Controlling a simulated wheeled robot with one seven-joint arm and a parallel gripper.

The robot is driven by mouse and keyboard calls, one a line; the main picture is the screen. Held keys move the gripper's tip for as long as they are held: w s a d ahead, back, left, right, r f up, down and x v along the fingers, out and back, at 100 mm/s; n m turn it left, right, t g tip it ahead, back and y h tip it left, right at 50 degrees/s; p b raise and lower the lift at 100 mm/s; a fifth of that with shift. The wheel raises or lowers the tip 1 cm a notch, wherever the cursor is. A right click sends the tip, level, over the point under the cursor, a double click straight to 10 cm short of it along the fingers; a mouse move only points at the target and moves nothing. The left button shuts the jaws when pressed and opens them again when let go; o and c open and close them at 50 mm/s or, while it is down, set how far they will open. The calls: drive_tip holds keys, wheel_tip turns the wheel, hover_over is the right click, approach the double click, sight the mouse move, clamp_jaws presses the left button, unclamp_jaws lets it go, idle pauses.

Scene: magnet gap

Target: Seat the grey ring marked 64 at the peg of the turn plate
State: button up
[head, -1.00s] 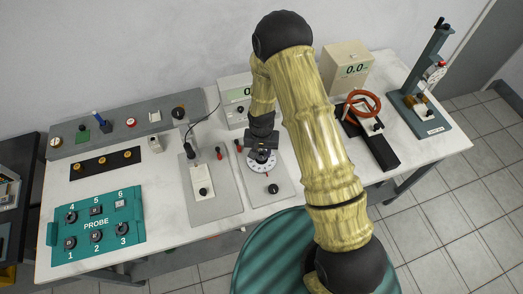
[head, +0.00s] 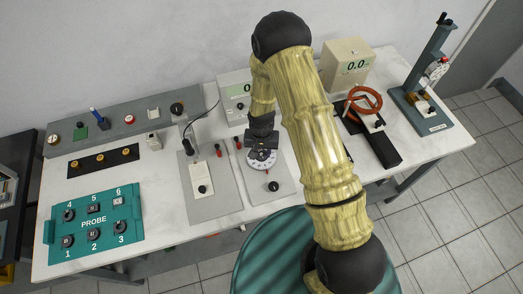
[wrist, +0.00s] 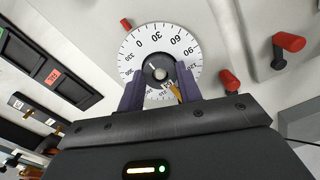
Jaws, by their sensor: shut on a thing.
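The turn plate (head: 261,164) is a round white dial with black numbers, and it fills the upper middle of the wrist view (wrist: 139,54). My gripper (head: 262,146) is over the plate in the head view. In the wrist view my gripper (wrist: 160,78) is shut on the grey ring (wrist: 150,76), with one dark finger on each side. The ring is at the middle of the dial, around a dark round centre that looks like the peg. A small white label shows at the ring's near side, too small to read surely. I cannot tell whether the ring touches the plate.
Red-capped posts (wrist: 290,43) stand beside the dial. A black knob (head: 273,186) is on the same grey base. A grey plate with a probe stand (head: 201,188) is to the left, and a teal probe box (head: 94,224) is farther left. A red coil (head: 363,100) is at right.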

drive_tip(key=o, duration=1.1)
drive_tip(key=shift+c, duration=0.2)
wheel_tip(320, 180, up, 17)
drive_tip(key=b, duration=0.3)
drive_tip(key=shift+r, duration=0.2)
drive_tip(key=s+d+r+t, duration=0.1)
drive_tip(key=s+d+r, duration=0.2)
drive_tip(key=s+d, duration=0.3)
drive_tip(key=s+d+r+n+t, duration=0.1)
drive_tip(key=s+d+r, duration=0.3)
drive_tip(key=s+d, duration=0.2)
drive_tip(key=shift+s+d+t, duration=0.2)
drive_tip(key=shift+d+t, duration=0.1)
drive_tip(key=shift+d, duration=0.5)
drive_tip(key=shift+r, duration=0.1)
